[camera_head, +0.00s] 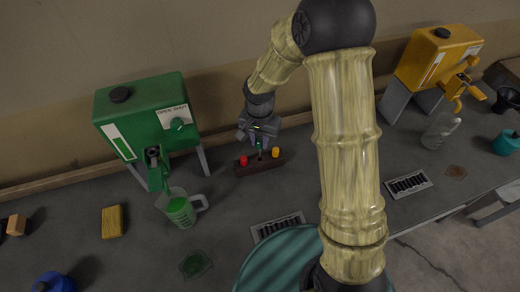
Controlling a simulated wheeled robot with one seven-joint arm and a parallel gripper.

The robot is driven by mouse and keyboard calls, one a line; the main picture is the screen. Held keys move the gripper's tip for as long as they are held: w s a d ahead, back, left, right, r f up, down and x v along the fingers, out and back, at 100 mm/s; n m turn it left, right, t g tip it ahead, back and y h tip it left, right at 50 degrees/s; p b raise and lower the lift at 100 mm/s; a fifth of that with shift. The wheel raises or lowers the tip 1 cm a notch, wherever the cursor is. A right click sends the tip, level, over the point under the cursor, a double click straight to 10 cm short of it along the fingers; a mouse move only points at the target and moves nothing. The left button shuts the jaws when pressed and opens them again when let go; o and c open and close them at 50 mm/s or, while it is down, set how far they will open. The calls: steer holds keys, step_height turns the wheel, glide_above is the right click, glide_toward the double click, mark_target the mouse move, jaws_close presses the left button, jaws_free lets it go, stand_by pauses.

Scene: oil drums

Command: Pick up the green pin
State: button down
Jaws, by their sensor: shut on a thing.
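My gripper (260,143) is at the middle of the bench, pointing down over a dark wooden block (243,170). A red pin (243,160) and a yellow pin (276,152) stand in the block. The green pin (259,144) shows as a small bit of green between my fingers, between the red and yellow pins. My gripper is shut on it. Most of the green pin is hidden by the fingers, and I cannot tell whether its lower end is still in the block.
A green drum on a stand (145,112) and a measuring jug of green liquid (181,209) are at the left. A yellow drum (435,58) and a clear bottle (440,132) are at the right. My arm crosses the view.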

steer(key=shift+r, duration=1.4)
